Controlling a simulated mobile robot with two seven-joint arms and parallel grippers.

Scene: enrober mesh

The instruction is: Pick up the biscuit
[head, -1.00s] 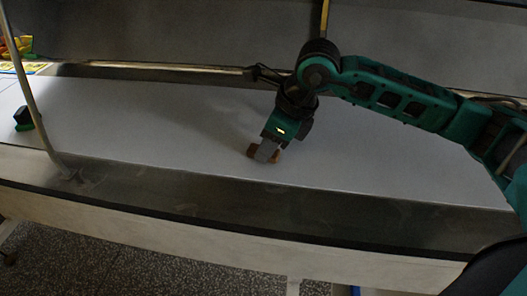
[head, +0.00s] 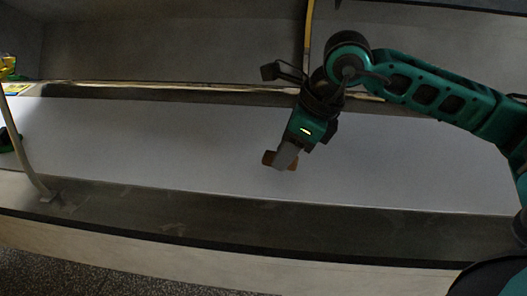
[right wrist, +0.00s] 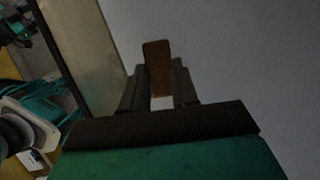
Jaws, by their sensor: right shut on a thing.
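The biscuit is a small brown block (head: 268,158) at the tip of my right gripper (head: 284,160) in the head view. My right gripper is shut on it, over the pale belt. In the right wrist view the biscuit (right wrist: 158,68) stands between the two grey fingers of my right gripper (right wrist: 160,88), gripped at its sides. The gripper hides part of the biscuit in the head view. I cannot tell how far it is above the belt. My left gripper is not clearly in view; a dark green and black piece at the left edge is cut off.
The long pale belt (head: 150,140) is clear around the gripper. A metal rail (head: 160,88) runs along its back, and a dark metal edge (head: 200,212) along its front. A thin upright rod (head: 22,150) stands at the left. A yellow and green item (head: 8,68) lies at the far left.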

